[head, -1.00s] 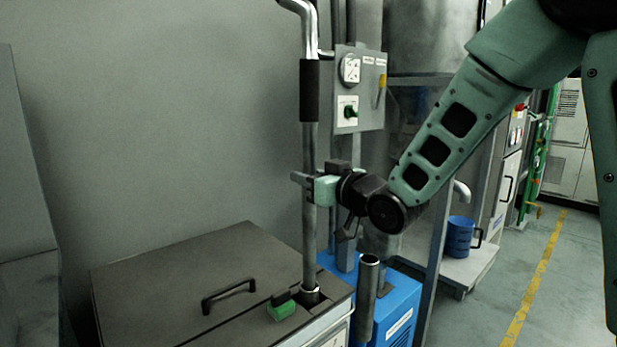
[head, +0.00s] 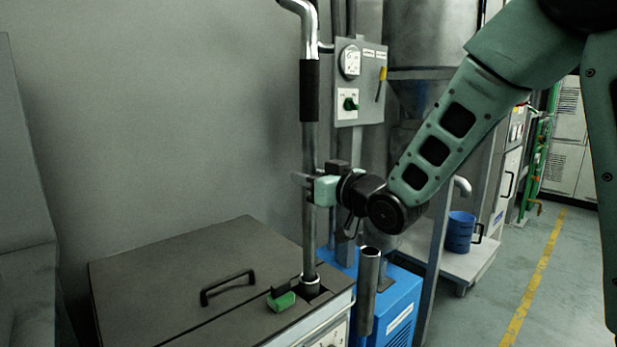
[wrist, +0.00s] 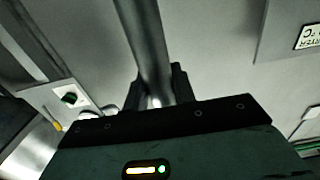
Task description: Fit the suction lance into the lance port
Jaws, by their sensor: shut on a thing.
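The suction lance (head: 309,235) is a long metal tube with a black sleeve and a bent top. It stands about upright over the dark lid of a cabinet. My gripper (head: 309,182) is shut around its middle, below the sleeve. In the wrist view the lance (wrist: 146,45) rises from between the fingers. The lance's lower end meets a shiny ring at the lance port (head: 315,293), a dark opening near the lid's right corner. The dark opening shows mostly to the right of and below the tube. I cannot tell whether the tip is inside it.
On the cabinet lid (head: 160,265) are a black handle (head: 228,287) and a green-ended block (head: 281,300) close to the port. A short upright pipe (head: 369,285) and a blue unit (head: 400,305) stand to the right. A grey switch panel (head: 361,85) hangs behind the lance.

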